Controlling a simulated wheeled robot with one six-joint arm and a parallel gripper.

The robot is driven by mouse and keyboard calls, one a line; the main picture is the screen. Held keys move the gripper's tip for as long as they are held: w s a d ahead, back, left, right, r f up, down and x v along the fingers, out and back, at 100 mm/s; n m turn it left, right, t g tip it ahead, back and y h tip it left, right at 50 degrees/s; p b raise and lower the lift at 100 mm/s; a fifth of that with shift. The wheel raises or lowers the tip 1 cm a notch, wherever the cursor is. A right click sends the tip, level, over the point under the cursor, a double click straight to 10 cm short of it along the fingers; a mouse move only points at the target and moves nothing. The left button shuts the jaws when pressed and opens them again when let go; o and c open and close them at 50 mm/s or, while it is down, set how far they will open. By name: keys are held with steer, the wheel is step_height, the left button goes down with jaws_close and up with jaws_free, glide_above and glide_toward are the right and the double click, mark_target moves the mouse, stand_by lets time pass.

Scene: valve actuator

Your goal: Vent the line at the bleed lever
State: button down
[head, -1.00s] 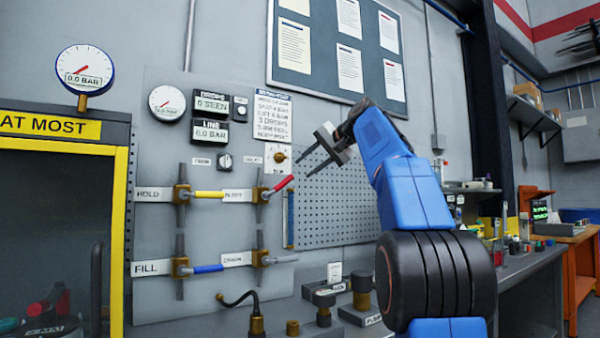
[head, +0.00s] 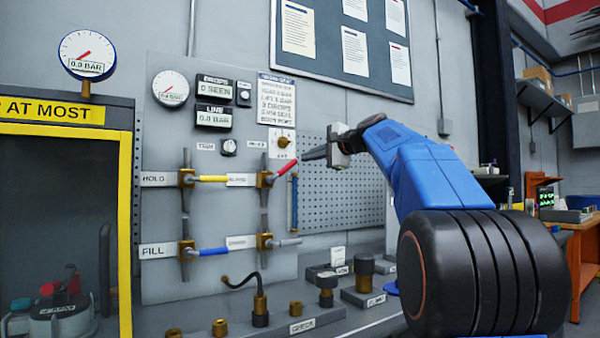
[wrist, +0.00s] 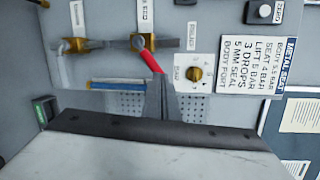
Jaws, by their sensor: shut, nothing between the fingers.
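The bleed lever (head: 287,168) has a red handle on a brass valve at the upper right of the grey valve panel. It slants up to the right from its valve. In the wrist view the red lever (wrist: 151,61) slants down to the right, its free end just beyond my fingertips. My gripper (head: 304,156) is shut and empty, pointing left at the lever's free end. The fingers (wrist: 160,82) show as one narrow wedge in the wrist view. I cannot tell whether they touch the lever. The line readout (head: 214,117) shows 0.0 BAR.
A yellow hold lever (head: 213,178), a blue fill lever (head: 213,251) and a grey drain lever (head: 285,242) are on the same panel. A brass knob (head: 283,142) sits just above the red lever. Brass fittings and a bent hose (head: 258,290) stand on the bench below.

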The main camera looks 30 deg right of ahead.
mark_target(290, 165)
step_height(290, 165, down, 8)
steer(key=s+d+r+m+t+h, duration=0.1)
steer(key=s+d+m+t+h, duration=0.15)
steer(key=m, duration=0.75)
steer(key=w+a+r, duration=0.2)
steer(key=w, duration=0.8)
steer(key=shift+w+a+m+h, duration=0.25)
steer(key=shift+w+m+h, duration=0.1)
steer(key=shift+m, duration=0.05)
steer(key=shift+a+r+n+g, duration=0.1)
steer(key=shift+r+n+g, duration=0.15)
steer(key=shift+r+n, duration=0.2)
steer(key=r+n, duration=0.1)
steer(key=a+n, duration=0.1)
steer(key=n, duration=0.1)
steer(key=shift+a+r, duration=0.1)
steer(key=shift+r, duration=0.25)
steer(key=shift+s+a+r+n, duration=0.1)
steer(key=shift+a+r+n, duration=0.4)
steer(key=shift+n, duration=0.55)
steer(key=shift+a+r+n, duration=0.35)
steer(key=shift+a+n, duration=0.3)
steer(key=shift+n, duration=0.4)
steer(key=shift+s+a+r+n, duration=0.1)
steer(key=shift+a+r+n, duration=0.4)
steer(key=shift+n, duration=0.55)
steer(key=shift+w+a+f, duration=0.1)
steer(key=shift+a, duration=0.05)
